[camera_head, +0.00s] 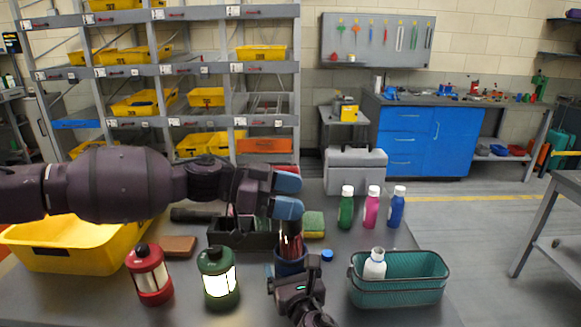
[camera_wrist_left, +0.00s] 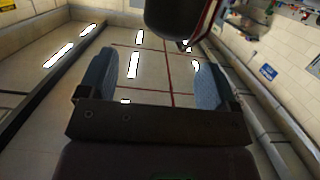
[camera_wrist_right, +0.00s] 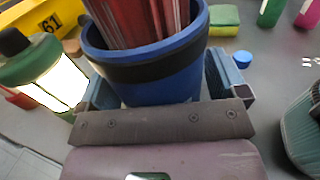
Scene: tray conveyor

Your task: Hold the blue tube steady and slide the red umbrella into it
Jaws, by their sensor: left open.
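The blue tube (camera_head: 291,268) with a black band stands upright on the table; it also shows in the right wrist view (camera_wrist_right: 150,84). The folded red umbrella (camera_head: 292,246) is inside the tube, its upper part standing out of the mouth; its red folds (camera_wrist_right: 140,20) fill the opening in the right wrist view. My right gripper (camera_wrist_right: 162,88) has a finger on each side of the tube and is shut on it. My left gripper (camera_head: 288,195) is open and empty above the umbrella; its fingertips are apart in the left wrist view (camera_wrist_left: 152,82).
A red lantern (camera_head: 150,275) and a green lantern (camera_head: 219,280) stand left of the tube. A teal basket (camera_head: 400,291) with a white bottle (camera_head: 375,265) is on the right. A black organizer (camera_head: 228,235), a sponge (camera_head: 314,224) and a blue cap (camera_head: 327,255) lie behind.

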